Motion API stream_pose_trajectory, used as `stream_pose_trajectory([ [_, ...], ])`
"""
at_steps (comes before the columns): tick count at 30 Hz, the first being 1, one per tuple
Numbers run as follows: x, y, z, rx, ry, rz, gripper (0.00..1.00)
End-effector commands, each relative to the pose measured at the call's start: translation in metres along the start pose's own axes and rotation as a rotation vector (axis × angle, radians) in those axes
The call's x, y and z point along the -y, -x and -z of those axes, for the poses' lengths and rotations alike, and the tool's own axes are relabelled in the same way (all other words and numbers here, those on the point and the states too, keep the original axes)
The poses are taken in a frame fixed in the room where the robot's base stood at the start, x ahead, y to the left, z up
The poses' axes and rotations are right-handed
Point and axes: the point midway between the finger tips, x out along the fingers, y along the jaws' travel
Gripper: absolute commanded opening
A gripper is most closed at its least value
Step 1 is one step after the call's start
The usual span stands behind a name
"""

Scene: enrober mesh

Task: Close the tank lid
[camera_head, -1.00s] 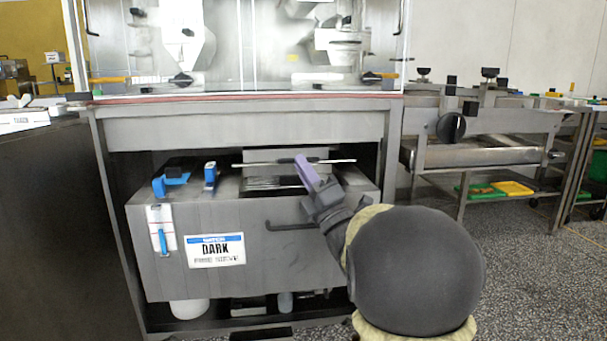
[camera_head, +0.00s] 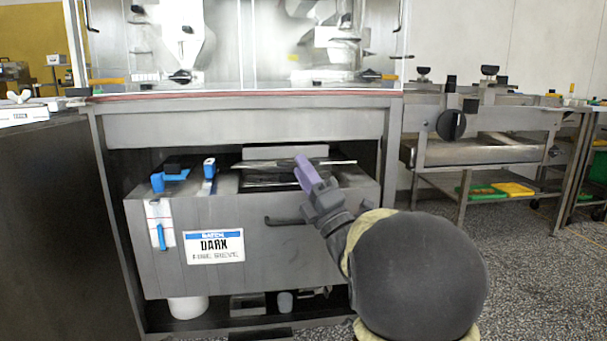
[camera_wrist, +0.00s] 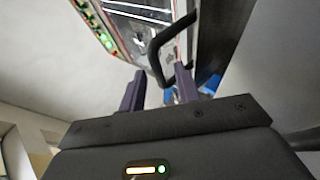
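The tank (camera_head: 265,270) is a grey metal box under the machine, with a "DARK" label and a dark front handle (camera_head: 285,221). Its top is partly open at the back. A thin, light-edged plate, apparently the lid (camera_head: 258,163), lies across the opening; its exact tilt is unclear. My gripper (camera_head: 305,172), with purple fingers, is over the tank's top at this plate and covers part of it. In the wrist view, the fingers of my gripper (camera_wrist: 160,85) are apart. A black bent handle (camera_wrist: 157,48) reaches down between or just beyond them; I see no clear grip on it.
Blue-handled fittings (camera_head: 209,168) sit on the tank's left top. The machine's frame beam (camera_head: 240,127) crosses above the tank and its legs stand at both sides. A white bucket (camera_head: 188,307) is below. A metal table (camera_head: 480,152) stands at right, with open floor before it.

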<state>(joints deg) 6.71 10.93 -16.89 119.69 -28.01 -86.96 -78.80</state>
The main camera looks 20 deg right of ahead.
Motion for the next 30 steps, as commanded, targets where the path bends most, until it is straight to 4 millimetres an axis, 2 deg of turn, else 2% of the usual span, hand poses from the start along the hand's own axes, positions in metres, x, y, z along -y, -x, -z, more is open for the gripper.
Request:
stream_pose_trajectory([
  [6,-0.001,0.001,0.000,-0.001,0.000,-0.001,0.32],
  [11,0.000,0.012,-0.001,0.000,0.000,0.001,0.32],
  [17,0.000,0.043,-0.001,0.001,-0.001,0.004,0.32],
  [30,0.002,0.133,-0.001,0.003,0.000,0.004,0.32],
])
